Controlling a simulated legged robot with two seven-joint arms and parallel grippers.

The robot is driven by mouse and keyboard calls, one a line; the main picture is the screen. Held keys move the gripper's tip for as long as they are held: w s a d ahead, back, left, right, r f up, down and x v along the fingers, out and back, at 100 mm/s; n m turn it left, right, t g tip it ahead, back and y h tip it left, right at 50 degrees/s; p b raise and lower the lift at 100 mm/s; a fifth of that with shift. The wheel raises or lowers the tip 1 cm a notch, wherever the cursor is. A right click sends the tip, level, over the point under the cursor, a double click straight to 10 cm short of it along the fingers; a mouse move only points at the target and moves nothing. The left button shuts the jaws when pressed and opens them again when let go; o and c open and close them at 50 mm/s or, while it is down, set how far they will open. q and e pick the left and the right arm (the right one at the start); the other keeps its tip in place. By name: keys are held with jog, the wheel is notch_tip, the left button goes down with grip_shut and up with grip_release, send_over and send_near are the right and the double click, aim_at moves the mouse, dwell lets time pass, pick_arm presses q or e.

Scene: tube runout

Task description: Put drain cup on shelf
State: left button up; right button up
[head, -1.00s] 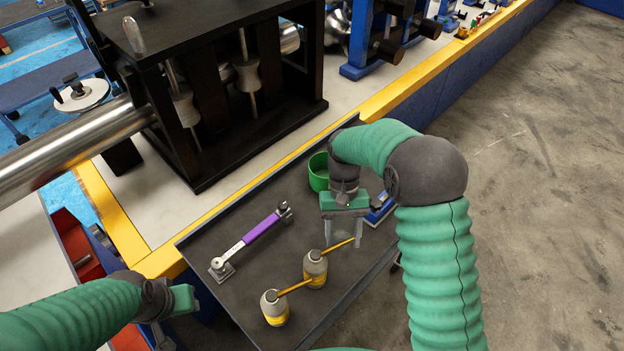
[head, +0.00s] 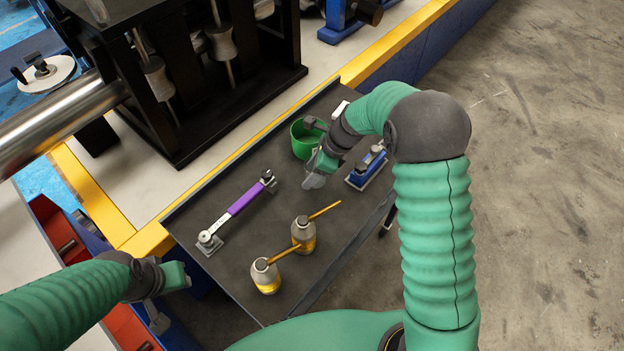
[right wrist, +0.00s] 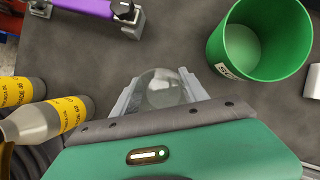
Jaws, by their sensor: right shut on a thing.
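My right gripper (head: 313,181) is shut on a clear, rounded cup, which I take for the drain cup. In the right wrist view the cup (right wrist: 160,88) sits between the two grey fingers, above the dark shelf (head: 235,285). A green open container (head: 304,148) stands upright on the shelf, just beyond the gripper; it also shows in the right wrist view (right wrist: 218,50), apart from the fingers. My left gripper (head: 158,312) is at the lower left, off the shelf's left edge. Its fingers are too unclear to read.
A purple-handled tool (head: 243,198) lies left of the gripper. Two oil cans (head: 303,235) (head: 265,277) with spouts stand nearer me. A blue device (head: 366,170) stands right of the gripper. The shelf's middle is clear. A black roller frame (head: 190,80) rises behind.

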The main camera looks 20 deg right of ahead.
notch_tip(320, 180, down, 4)
jog(key=shift+s+r, duration=0.1)
jog(key=shift+r, duration=0.05)
jog(key=o, duration=1.3)
jog(key=shift+o, duration=0.2)
